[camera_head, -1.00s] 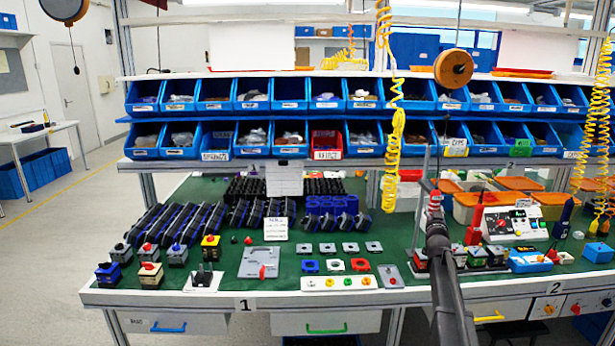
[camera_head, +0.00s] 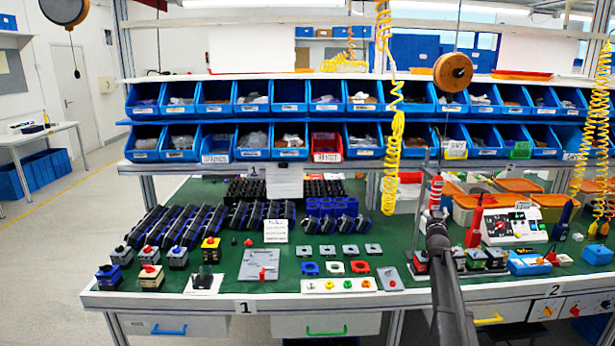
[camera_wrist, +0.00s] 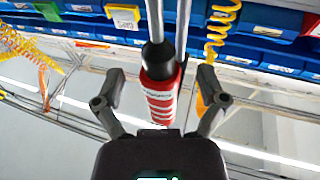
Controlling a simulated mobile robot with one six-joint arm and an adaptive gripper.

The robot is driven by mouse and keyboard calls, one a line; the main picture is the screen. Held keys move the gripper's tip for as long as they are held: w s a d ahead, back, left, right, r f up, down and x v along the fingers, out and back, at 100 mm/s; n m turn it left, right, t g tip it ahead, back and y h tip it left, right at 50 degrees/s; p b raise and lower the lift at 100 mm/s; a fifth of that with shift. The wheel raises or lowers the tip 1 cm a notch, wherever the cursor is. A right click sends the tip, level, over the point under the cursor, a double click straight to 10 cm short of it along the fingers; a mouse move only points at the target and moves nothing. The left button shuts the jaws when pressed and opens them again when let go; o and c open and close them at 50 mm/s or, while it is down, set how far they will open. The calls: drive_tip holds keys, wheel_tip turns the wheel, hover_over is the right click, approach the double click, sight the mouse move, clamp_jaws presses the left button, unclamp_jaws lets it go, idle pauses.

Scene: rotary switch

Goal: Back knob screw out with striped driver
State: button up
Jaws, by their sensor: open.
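The striped driver (camera_head: 436,192) has a red and white handle and stands upright above the right half of the bench. It also shows in the wrist view (camera_wrist: 160,98), with a grey shaft running up the picture. My gripper (camera_wrist: 160,82) is open, with one finger on each side of the striped handle and gaps on both sides. In the head view my gripper (camera_head: 436,222) is just below the driver and small. A grey plate with a red knob (camera_head: 262,272) lies at the front of the bench, and a smaller one (camera_head: 391,279) lies further right. I cannot make out any knob screw.
A plain red driver (camera_head: 474,224) stands right of my arm, near a white dial box (camera_head: 515,226). Several small switch blocks (camera_head: 470,258) crowd around my arm. Blue bins (camera_head: 290,138) line the shelves behind. A yellow coiled cord (camera_head: 392,170) hangs to the left.

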drive_tip(key=shift+s, duration=0.1)
drive_tip(key=b+v, duration=0.1)
drive_tip(key=v, duration=0.5)
drive_tip(key=shift+s+a, duration=0.2)
drive_tip(key=shift+s, duration=0.15)
idle(0.6)
drive_tip(key=shift+f, duration=0.1)
drive_tip(key=s+a+f+n+g+y+p, duration=0.1)
drive_tip(key=s+a+f+g+y+p, duration=0.1)
drive_tip(key=s+a+f+g, duration=0.45)
drive_tip(key=s+a+f+g+y+p, duration=0.1)
drive_tip(key=s+a+f+g+p, duration=0.3)
drive_tip(key=s+a, duration=0.45)
drive_tip(key=s+a+f+n+g+y+p, duration=0.1)
drive_tip(key=s+a+g, duration=0.3)
drive_tip(key=s, duration=0.8)
drive_tip(key=s+a+f+n+g+y+p, duration=0.1)
drive_tip(key=s+a+g, duration=0.4)
drive_tip(key=s, duration=0.6)
drive_tip(key=shift+s+a+f, duration=0.4)
drive_tip(key=shift+a+f, duration=0.15)
drive_tip(key=shift+a, duration=0.4)
